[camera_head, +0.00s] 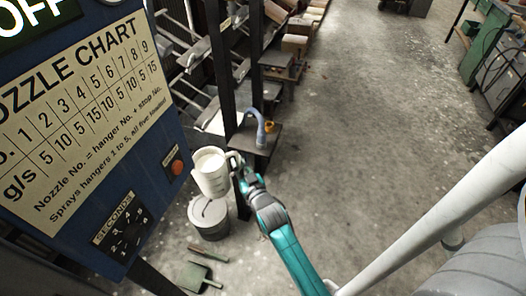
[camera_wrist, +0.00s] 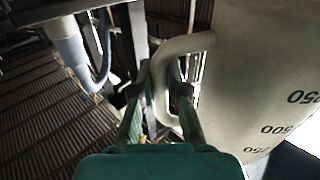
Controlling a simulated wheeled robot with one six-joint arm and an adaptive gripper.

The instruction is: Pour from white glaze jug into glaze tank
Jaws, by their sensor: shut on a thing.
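The white glaze jug (camera_head: 212,176) is held up in the head view, roughly upright, with white contents showing at its open top. My gripper (camera_head: 240,170) is at its right side, shut on its handle. In the wrist view the jug (camera_wrist: 245,75) fills the right side, with volume marks reading upside down, and its handle (camera_wrist: 193,43) runs between the fingers of my gripper (camera_wrist: 160,85). A round grey lidded container (camera_head: 209,222) stands on the floor below the jug, apart from it; it may be the glaze tank. A dark mark shows on its lid.
A blue control panel (camera_head: 125,195) with a nozzle chart stands close on the left. A dark post (camera_head: 227,70) and a small shelf with a blue-grey hose (camera_head: 260,126) are behind the jug. A dustpan (camera_head: 198,277) lies on the floor. Open floor (camera_head: 370,130) is to the right.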

